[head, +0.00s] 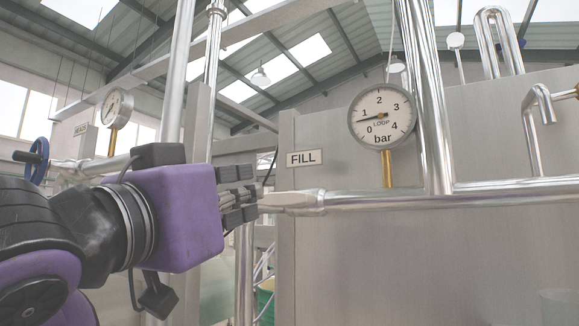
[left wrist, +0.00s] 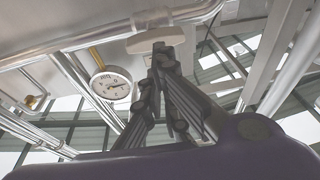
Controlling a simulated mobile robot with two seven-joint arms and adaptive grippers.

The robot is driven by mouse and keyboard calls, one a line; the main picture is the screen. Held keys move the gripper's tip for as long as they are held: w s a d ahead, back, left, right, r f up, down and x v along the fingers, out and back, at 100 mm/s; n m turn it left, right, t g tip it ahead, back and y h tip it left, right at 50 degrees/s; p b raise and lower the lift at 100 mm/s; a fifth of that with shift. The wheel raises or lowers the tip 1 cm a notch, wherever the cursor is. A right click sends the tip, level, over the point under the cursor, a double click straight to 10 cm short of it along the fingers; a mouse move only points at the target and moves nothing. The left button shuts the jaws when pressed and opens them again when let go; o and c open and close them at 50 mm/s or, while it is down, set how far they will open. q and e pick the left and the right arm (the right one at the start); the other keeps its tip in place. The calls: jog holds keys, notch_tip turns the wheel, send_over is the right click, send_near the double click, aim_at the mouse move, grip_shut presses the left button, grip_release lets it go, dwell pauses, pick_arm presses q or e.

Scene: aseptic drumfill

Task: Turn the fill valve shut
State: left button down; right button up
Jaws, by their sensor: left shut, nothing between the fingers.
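The fill valve shows as a pale lever-like handle (head: 288,200) at the left end of the horizontal steel pipe, below the FILL sign (head: 305,158). My left gripper (head: 252,204), on its purple wrist, comes in from the left with its fingers pointing at the handle. Its fingertips are close to the handle's left end; I cannot tell whether they touch. In the left wrist view the pale handle (left wrist: 168,37) lies just beyond the fingertips (left wrist: 160,50). The fingers are shut with nothing between them. The valve body is partly hidden. My right gripper is not in view.
A LOOP pressure gauge (head: 382,115) on a brass stem stands above the pipe (head: 400,200). Upright steel pipes (head: 430,100) rise beside it. At left are another gauge (head: 117,107) and a blue handwheel (head: 38,160). A steel panel (head: 400,270) fills the lower right.

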pick_arm(q)
jog(key=s+d+r+m+h, duration=0.1)
jog(key=s+r, duration=0.3)
jog(key=r, duration=0.1)
notch_tip(320, 180, up, 3)
send_over(285, 200)
jog(key=s, duration=0.3)
jog(key=f, duration=0.3)
jog(key=shift+d+f, duration=0.3)
jog(key=shift+f, duration=0.1)
